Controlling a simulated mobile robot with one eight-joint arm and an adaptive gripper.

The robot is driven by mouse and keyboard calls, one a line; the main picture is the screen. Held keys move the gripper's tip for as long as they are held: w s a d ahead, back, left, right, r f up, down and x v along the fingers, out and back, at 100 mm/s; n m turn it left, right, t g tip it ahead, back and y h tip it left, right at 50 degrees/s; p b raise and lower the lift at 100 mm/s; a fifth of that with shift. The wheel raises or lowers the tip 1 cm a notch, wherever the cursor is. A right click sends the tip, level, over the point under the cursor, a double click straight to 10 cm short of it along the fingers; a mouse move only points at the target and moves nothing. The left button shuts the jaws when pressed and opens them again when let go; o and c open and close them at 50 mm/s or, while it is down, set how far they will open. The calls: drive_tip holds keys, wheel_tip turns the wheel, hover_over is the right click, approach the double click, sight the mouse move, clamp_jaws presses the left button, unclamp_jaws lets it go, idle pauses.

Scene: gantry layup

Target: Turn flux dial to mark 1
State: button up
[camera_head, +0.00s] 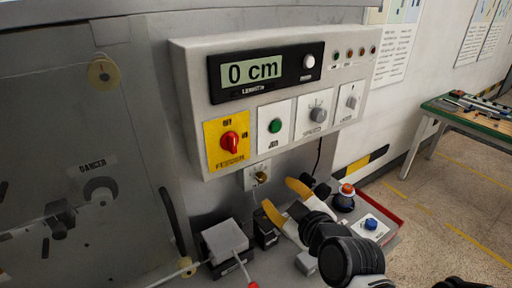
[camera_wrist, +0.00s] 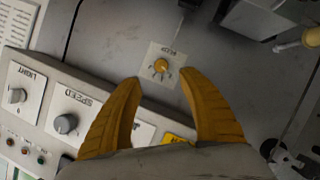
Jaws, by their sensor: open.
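The flux dial (camera_head: 261,177) is a small yellow-brass knob on a pale square plate below the grey control panel. It also shows in the wrist view (camera_wrist: 161,66), with tick marks around it and a label too small to read surely. Which mark it points at is unclear. My gripper (camera_head: 279,194) has two yellow fingers spread apart with nothing between them. In the wrist view my gripper (camera_wrist: 160,77) has its fingertips on either side of the dial's lower edge in the picture, apparently short of touching it.
The grey panel (camera_head: 190,100) above carries a "0 cm" display (camera_head: 252,71), a red rotary switch (camera_head: 230,142), a green button (camera_head: 275,126) and a speed knob (camera_head: 318,114). Below stand grey boxes (camera_head: 224,240), an orange-topped button (camera_head: 347,190) and a blue button (camera_head: 371,224).

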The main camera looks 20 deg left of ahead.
sight(263, 179)
drive_tip(key=b+x, duration=0.1)
drive_tip(key=x, duration=0.4)
drive_tip(key=b+x, duration=0.2)
drive_tip(key=x, duration=0.3)
drive_tip(key=shift+w+a+r+b, duration=0.15)
drive_tip(key=shift+a+b, duration=0.15)
drive_tip(key=shift+a, duration=0.15)
drive_tip(key=shift+c, duration=0.4)
clamp_jaws()
